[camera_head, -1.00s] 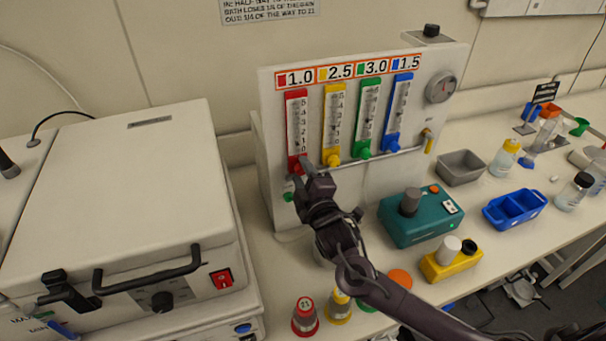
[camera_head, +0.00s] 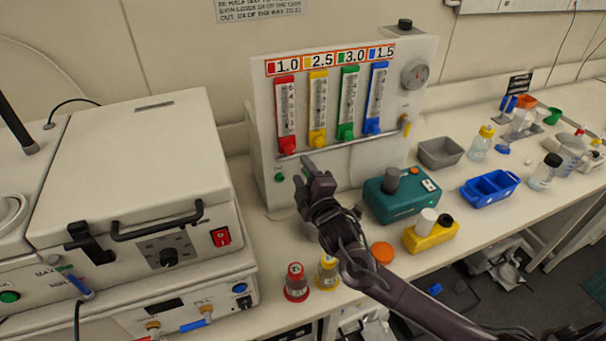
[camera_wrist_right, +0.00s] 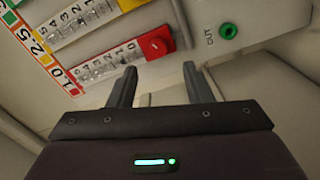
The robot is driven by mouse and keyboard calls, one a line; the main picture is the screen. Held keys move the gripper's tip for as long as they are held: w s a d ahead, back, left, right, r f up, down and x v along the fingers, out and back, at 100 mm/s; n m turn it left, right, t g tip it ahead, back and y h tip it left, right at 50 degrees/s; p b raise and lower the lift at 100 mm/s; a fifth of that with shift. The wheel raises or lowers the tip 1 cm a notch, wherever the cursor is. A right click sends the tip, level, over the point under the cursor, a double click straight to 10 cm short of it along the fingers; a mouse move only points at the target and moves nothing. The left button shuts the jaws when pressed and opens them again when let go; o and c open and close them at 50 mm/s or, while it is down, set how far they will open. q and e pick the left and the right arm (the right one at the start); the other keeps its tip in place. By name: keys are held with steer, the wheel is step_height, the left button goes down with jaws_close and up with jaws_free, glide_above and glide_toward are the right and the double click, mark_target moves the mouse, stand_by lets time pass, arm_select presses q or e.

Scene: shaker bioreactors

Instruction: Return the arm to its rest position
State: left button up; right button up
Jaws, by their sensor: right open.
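My right gripper (camera_head: 306,172) is in front of the white flowmeter panel (camera_head: 350,180), just below the red flowmeter (camera_head: 285,115). In the right wrist view its two fingers (camera_wrist_right: 160,88) are apart with nothing between them. The red knob (camera_wrist_right: 156,44) shows beyond the fingertips, apart from them. The green OUT port (camera_wrist_right: 228,31) lies to the right of the fingers in that view. The yellow (camera_head: 318,108), green (camera_head: 348,103) and blue (camera_head: 376,97) flowmeters stand in a row on the panel. My left gripper is not in view.
A white shaker box (camera_head: 135,150) with a black handle stands at the left. A teal device (camera_head: 400,197), a yellow block (camera_head: 431,236) and a blue tray (camera_head: 490,189) lie to the right.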

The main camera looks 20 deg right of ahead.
steer(key=s+a+f+m+g, duration=0.3)
steer(key=s+f+m+g, duration=0.4)
steer(key=s, duration=0.4)
steer(key=s+d+f+m+g, duration=0.1)
steer(key=s+d+m+g, duration=0.2)
steer(key=s, duration=0.6)
steer(key=s+f+m+g, duration=0.25)
steer(key=s+g, duration=0.25)
steer(key=s, duration=0.5)
step_height(320, 180, down, 33)
steer(key=b, duration=0.6)
arm_select(q)
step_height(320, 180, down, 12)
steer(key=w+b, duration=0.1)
steer(key=b, duration=0.5)
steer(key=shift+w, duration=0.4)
arm_select(e)
steer(key=s+d+f+g, duration=0.1)
steer(key=s+d+f, duration=0.1)
steer(key=s+f, duration=0.8)
steer(key=s+d+f+g+h, duration=0.1)
steer(key=s+f, duration=1)
steer(key=f, duration=0.4)
steer(key=shift+d+f, duration=0.25)
steer(key=shift+d, duration=0.15)
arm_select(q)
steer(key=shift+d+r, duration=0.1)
arm_select(e)
steer(key=shift+s, duration=0.1)
